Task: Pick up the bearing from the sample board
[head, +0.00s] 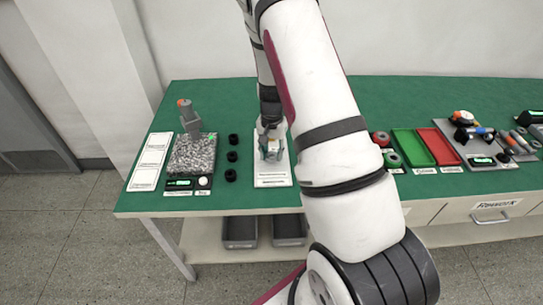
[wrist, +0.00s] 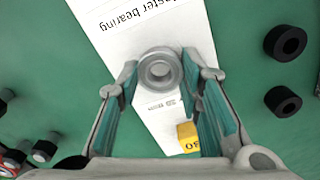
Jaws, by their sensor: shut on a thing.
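The bearing (wrist: 146,70) is a grey ring with a centre hole, seen in the wrist view over the white sample board (wrist: 100,18), which carries the print "Master bearing". My gripper (wrist: 160,72) has its two teal-padded fingers on either side of the bearing and is shut on it. Whether the bearing still touches the board cannot be told. In the head view my gripper (head: 270,150) is low over the white board (head: 272,181), and the bearing is largely hidden there by the fingers.
Several black rings (head: 232,156) stand left of the board. Further left is a granite plate (head: 192,158) with a stand. Green (head: 412,147) and red trays (head: 437,145) lie right of my arm.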

